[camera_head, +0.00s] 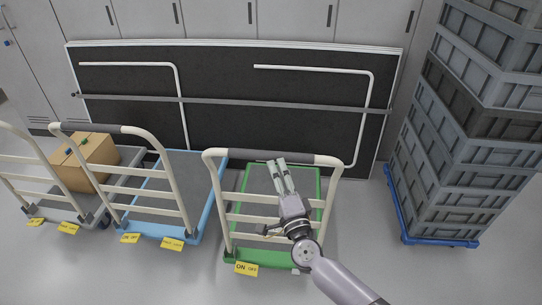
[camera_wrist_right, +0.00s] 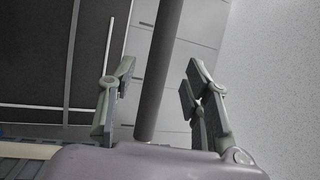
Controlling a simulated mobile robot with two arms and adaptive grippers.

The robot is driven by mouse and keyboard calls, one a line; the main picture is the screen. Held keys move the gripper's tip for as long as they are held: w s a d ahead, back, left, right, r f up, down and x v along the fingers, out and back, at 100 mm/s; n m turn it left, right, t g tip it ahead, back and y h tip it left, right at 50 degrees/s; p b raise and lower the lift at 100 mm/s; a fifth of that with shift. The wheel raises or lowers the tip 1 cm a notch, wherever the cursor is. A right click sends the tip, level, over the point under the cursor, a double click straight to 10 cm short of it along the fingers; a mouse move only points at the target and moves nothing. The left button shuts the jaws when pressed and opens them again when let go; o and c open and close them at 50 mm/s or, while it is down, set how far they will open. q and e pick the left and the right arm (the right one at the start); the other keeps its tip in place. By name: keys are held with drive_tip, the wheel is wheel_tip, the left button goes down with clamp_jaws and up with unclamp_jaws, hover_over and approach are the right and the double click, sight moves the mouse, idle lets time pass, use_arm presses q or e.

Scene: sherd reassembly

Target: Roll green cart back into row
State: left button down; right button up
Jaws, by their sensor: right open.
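The green cart (camera_head: 268,257) stands in the middle of the head view, with a grey deck, green edges and a cream tube handle frame. The dark grip bar (camera_head: 245,155) tops this frame. My right gripper (camera_head: 276,163) is open at the middle of the grip bar, its arm reaching in from the lower right. In the right wrist view, the grip bar (camera_wrist_right: 161,70) runs between the two spread fingers of my right gripper (camera_wrist_right: 158,88), with gaps on both sides. My left gripper is not in view.
A blue cart (camera_head: 205,210) stands to the left, then a grey cart carrying a cardboard box (camera_head: 92,160). Yellow labels lie in front. A black panel (camera_head: 225,110) leans behind. Stacked grey crates (camera_head: 465,140) on a blue dolly (camera_head: 405,220) stand right, with free floor between.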

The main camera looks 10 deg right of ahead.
sight(271, 157)
drive_tip(key=x, duration=0.6)
drive_tip(key=shift+w, duration=0.3)
clamp_jaws()
idle(0.5)
